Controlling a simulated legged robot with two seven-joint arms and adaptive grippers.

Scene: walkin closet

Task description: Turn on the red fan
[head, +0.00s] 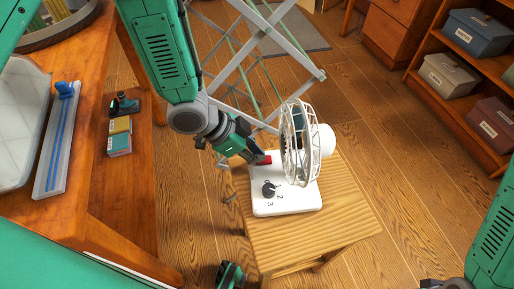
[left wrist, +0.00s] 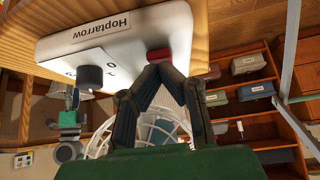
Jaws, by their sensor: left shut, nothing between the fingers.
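The fan has a white base (head: 300,203), a white wire cage (head: 300,142) and a black dial (head: 269,188) with numbers around it. A red part (head: 264,160) sits at the base's back left corner. The dial (left wrist: 89,77) and the red part (left wrist: 158,57) also show in the left wrist view; I cannot read the dial's setting. My left gripper (head: 262,160) is shut and empty, its fingertips (left wrist: 155,68) at the red part; contact is unclear. A green and black part at the bottom edge appears to be my right gripper (head: 231,274); its fingers are unclear.
The fan stands on a small wooden stool (head: 340,210). A folding rack (head: 270,40) stands close behind. A wooden desk (head: 95,130) is at left, and shelves with storage boxes (head: 448,75) are at the back right. The floor right of the stool is clear.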

